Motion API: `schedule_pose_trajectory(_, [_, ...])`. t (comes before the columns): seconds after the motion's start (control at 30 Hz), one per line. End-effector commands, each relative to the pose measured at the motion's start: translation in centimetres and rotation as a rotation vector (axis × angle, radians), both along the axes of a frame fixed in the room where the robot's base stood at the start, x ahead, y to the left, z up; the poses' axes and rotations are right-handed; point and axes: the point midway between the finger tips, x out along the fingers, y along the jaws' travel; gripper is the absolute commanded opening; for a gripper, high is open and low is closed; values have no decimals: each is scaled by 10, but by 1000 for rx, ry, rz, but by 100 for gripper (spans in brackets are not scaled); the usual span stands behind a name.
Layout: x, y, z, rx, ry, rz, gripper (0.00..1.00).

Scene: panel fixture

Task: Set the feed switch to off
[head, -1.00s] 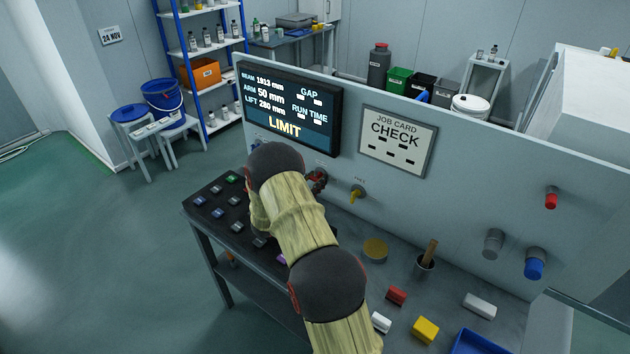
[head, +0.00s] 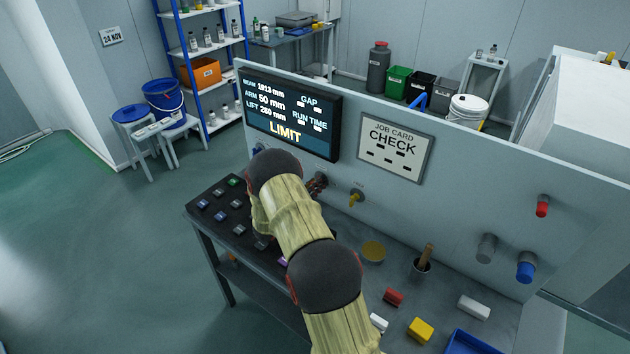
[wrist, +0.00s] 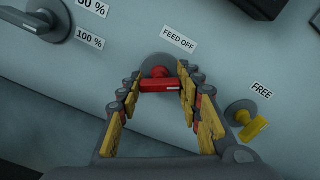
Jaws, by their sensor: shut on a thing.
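The feed switch (wrist: 160,84) is a red bar handle on a grey round base, just below the FEED OFF label (wrist: 179,39) on the grey panel. In the wrist view its bar lies nearly level in the picture, while the label slants down to the right. My gripper (wrist: 160,92) has its yellow-padded fingers on both sides of the handle and is shut on it. In the head view my arm hides most of the gripper; a small red and dark patch by the panel shows there, too small to make out.
A yellow FREE knob (wrist: 253,128) sits close to the right of my fingers. A grey dial (wrist: 45,25) with percent marks is at upper left. The display (head: 290,115) reads LIMIT. The bench (head: 460,285) below holds loose blocks, a cup and a blue tray.

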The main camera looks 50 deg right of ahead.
Motion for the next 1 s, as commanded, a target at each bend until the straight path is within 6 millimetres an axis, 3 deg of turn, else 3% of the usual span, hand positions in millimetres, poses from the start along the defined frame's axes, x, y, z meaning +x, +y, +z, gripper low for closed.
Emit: schedule_pose_trajectory(1.0, [1,0,2,-78,896,2,10])
